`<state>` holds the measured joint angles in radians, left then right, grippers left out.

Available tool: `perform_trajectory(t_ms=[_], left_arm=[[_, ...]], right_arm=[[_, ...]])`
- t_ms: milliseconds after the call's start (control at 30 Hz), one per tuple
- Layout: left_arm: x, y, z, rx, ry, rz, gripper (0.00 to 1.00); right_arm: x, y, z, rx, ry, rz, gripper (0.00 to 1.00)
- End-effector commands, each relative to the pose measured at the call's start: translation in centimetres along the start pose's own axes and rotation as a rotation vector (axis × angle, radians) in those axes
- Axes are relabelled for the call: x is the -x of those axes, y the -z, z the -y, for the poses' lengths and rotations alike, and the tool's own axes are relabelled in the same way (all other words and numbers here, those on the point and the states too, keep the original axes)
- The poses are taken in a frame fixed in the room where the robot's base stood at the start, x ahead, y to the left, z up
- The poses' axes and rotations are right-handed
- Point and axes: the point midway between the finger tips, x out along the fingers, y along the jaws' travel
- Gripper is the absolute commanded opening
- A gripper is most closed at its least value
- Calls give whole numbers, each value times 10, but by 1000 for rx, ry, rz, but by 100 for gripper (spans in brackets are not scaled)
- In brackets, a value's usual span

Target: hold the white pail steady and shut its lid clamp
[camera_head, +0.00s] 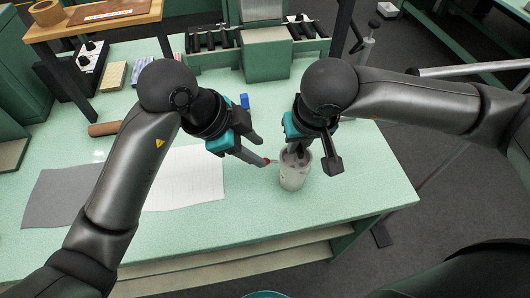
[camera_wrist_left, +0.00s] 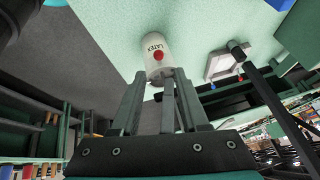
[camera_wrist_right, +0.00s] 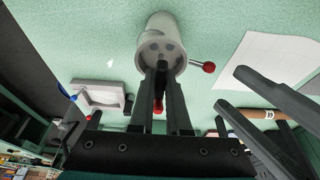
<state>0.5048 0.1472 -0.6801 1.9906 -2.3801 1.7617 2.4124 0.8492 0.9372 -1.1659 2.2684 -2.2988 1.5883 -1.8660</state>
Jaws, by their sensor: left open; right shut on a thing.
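The white pail (camera_head: 293,178) stands upright near the bench's front edge. In the left wrist view the pail (camera_wrist_left: 153,42) shows LATEX lettering. A lever with a red knob (camera_wrist_right: 208,67) sticks out from the pail's side; the knob also shows in the head view (camera_head: 267,161) and left wrist view (camera_wrist_left: 158,56). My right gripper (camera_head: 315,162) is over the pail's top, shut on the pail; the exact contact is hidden. My left gripper (camera_head: 264,150) is open, left of the pail, its fingers close to the red knob. I cannot tell whether they touch.
White sheet (camera_head: 186,180) and grey sheet (camera_head: 60,195) lie left on the bench. A brown roll (camera_head: 104,129), blocks (camera_head: 115,75) and a switch box (camera_head: 90,60) lie behind. A green machine (camera_head: 265,50) with dark tools stands at the back. The bench right of the pail is clear.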

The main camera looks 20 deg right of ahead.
Motion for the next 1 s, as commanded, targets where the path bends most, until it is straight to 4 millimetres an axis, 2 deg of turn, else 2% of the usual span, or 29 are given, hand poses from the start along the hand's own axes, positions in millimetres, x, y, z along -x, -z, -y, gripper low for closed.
perform_trajectory(t_ms=[100, 300, 500, 800, 833, 1000], left_arm=[[26, 0, 1, -2, 4, 0, 44], [56, 0, 1, 0, 2, 1, 44], [65, 0, 0, 0, -2, 2, 44], [64, 0, 0, 0, -1, 1, 44], [64, 0, 0, 0, -1, 1, 44], [64, 0, 0, 0, -1, 1, 44]], right_arm=[[0, 1, 0, -1, 0, -2, 0], [0, 1, 0, -1, 0, -2, 0], [0, 1, 0, -1, 0, -3, 0], [0, 1, 0, -1, 0, -3, 0], [0, 1, 0, -1, 0, -3, 17], [0, 1, 0, -1, 0, -2, 36]])
